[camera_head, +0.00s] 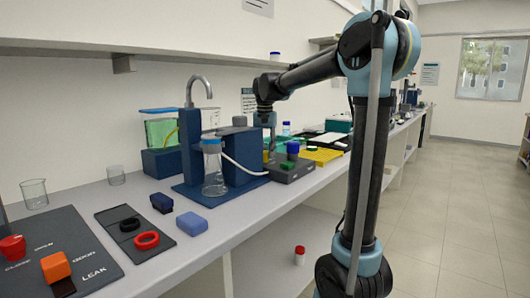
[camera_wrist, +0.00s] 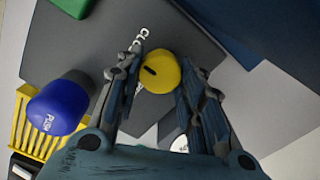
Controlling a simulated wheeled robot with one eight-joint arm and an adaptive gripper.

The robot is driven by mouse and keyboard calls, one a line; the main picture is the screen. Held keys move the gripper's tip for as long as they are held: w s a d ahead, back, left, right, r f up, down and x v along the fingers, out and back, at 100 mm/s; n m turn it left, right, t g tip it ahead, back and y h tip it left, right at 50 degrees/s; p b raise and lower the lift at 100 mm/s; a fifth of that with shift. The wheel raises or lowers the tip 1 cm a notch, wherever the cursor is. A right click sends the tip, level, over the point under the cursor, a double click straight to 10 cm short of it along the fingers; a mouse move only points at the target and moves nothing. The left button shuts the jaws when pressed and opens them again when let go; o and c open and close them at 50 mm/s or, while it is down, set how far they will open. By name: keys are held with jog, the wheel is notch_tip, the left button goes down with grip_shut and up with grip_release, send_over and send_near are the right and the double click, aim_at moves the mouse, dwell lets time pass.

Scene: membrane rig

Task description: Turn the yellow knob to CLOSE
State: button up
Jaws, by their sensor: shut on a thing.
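The yellow knob (camera_wrist: 161,74) is round, with a short dark mark on its face left of centre. It sits on a dark grey panel (camera_wrist: 95,45) with white lettering beginning "CLO" beside it, partly hidden by a finger. My gripper (camera_wrist: 160,62) has one finger on each side of the knob and is shut on it. In the head view my gripper (camera_head: 265,125) points down over the grey control box (camera_head: 291,173), and the knob is mostly hidden there.
A blue push button (camera_wrist: 58,108) stands close left of my fingers, with a green part (camera_wrist: 72,6) beyond. A glass flask (camera_head: 214,178) and blue rig (camera_head: 240,150) stand left of the box. A yellow tray (camera_head: 322,156) lies to its right.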

jog(key=o, duration=1.1)
jog(key=shift+c, duration=0.2)
jog(key=shift+r, duration=0.1)
notch_tip(320, 180, up, 12)
jog(key=shift+w, duration=0.1)
jog(key=shift+n+t, duration=0.3)
jog(key=shift+t, duration=0.1)
jog(key=s+d+f, duration=0.2)
jog(key=d, duration=0.1)
jog(key=s+d+f, duration=0.2)
jog(key=s+d, duration=0.1)
jog(key=s+d+f, duration=0.1)
jog(key=s+d, duration=0.1)
jog(key=d, duration=0.2)
jog(key=shift+s+f, duration=0.2)
jog(key=shift+f, duration=0.2)
jog(key=s+d+f, duration=0.8)
jog(key=s+f, duration=0.1)
jog(key=s, duration=0.1)
jog(key=s+d+f+n, duration=0.1)
jog(key=s+d+f, duration=0.1)
jog(key=s+f, duration=0.5)
jog(key=s+d+f+n+t, duration=0.1)
jog(key=s+f, duration=0.6)
jog(key=f, duration=0.7)
jog(key=shift+s+d, duration=0.35)
